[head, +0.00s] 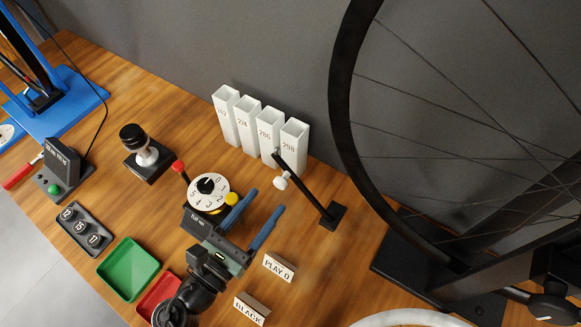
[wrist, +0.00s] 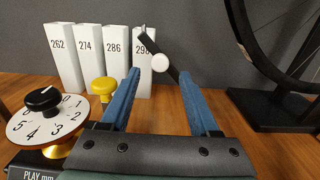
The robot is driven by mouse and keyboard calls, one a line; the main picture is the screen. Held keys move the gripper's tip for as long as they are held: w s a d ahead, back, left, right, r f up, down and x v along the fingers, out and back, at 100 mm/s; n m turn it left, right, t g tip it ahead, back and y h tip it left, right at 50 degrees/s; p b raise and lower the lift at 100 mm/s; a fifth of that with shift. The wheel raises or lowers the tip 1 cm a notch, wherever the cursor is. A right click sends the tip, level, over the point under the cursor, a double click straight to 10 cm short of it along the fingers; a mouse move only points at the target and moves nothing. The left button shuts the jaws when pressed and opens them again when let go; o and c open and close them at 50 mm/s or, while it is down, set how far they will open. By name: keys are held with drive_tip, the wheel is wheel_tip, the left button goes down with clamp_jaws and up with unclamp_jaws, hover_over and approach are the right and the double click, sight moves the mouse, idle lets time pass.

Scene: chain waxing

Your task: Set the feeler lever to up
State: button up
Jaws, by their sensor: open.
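The black bar with a white round knob, which looks like the feeler lever (head: 306,186), slants up and to the left from a small black base (head: 333,215). Its white knob (head: 281,183) sits partway along the bar, toward the upper end. In the wrist view the knob (wrist: 160,62) appears between my fingertips, and the bar passes behind it. My gripper (head: 266,200) has two blue fingers, open and empty. It points at the knob from the near side, with the tips apparently short of it. The gripper also shows in the wrist view (wrist: 160,76).
White numbered boxes (head: 268,132) stand behind the lever. A PLAY mm dial (head: 208,190) with yellow knobs and a red-tipped lever (head: 179,167) is left of my gripper. The wheel (head: 343,90) and its black stand are right. Signs (head: 279,267) lie nearer; some wood between is clear.

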sight(286, 172)
drive_tip(key=b+x, duration=0.1)
drive_tip(key=x, duration=0.8)
drive_tip(key=shift+w+d, duration=0.2)
drive_tip(key=shift+w, duration=0.05)
clamp_jaws()
drive_tip(key=shift+a, duration=0.1)
drive_tip(key=shift+a, duration=0.2)
idle(0.6)
